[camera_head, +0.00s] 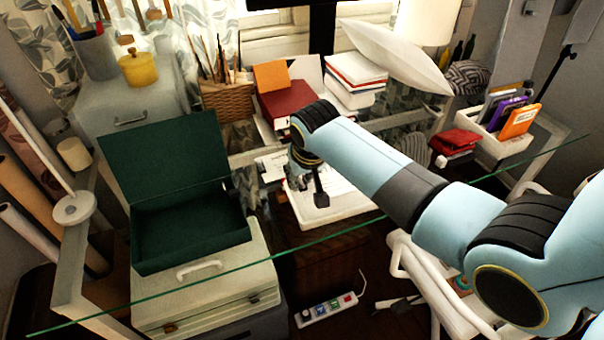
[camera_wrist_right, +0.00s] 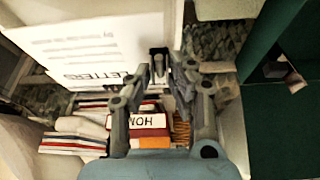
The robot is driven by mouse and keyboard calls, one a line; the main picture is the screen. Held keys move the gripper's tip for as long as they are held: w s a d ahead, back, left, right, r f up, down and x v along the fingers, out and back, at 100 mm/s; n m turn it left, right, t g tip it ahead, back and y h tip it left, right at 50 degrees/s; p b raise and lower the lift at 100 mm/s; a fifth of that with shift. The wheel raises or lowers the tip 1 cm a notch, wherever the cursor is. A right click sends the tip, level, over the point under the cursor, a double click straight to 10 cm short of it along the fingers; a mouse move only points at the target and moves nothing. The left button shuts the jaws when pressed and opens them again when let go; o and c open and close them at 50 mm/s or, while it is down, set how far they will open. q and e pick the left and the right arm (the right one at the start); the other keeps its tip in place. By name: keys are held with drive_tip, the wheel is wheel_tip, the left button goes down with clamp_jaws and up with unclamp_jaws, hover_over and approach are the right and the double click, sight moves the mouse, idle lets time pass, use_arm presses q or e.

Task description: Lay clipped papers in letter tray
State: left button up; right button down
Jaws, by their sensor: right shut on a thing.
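The white papers (camera_head: 345,187) with printed lines lie over a white, tray-like shape (camera_head: 340,217) under the glass in the head view. In the right wrist view, the white printed sheet (camera_wrist_right: 85,40) is large at top left, with the word LETTERS near its lower edge. A black clip (camera_wrist_right: 158,52) sits at the sheet's edge. My right gripper (camera_head: 308,188) is at the papers' left side. In the wrist view, its fingers (camera_wrist_right: 168,68) are shut on the black clip. I cannot tell whether the papers rest on the tray or are held above it. My left gripper is out of view.
An open green box (camera_head: 190,232) stands left on a pale case (camera_head: 215,282). Behind are a wicker basket (camera_head: 228,100), a red book (camera_head: 290,103) and stacked books (camera_head: 355,75). A white holder (camera_head: 500,145) with folders is at right. A power strip (camera_head: 328,310) lies in front.

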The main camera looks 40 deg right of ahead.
sight(303, 188)
drive_tip(key=shift+f+b, duration=1.95)
drive_tip(key=shift+f, duration=0.5)
drive_tip(key=c, duration=1.1)
unclamp_jaws()
drive_tip(key=v, duration=1.1)
drive_tip(key=shift+s+r, duration=0.1)
drive_tip(key=shift+r, duration=0.45)
drive_tip(key=shift+s, duration=0.15)
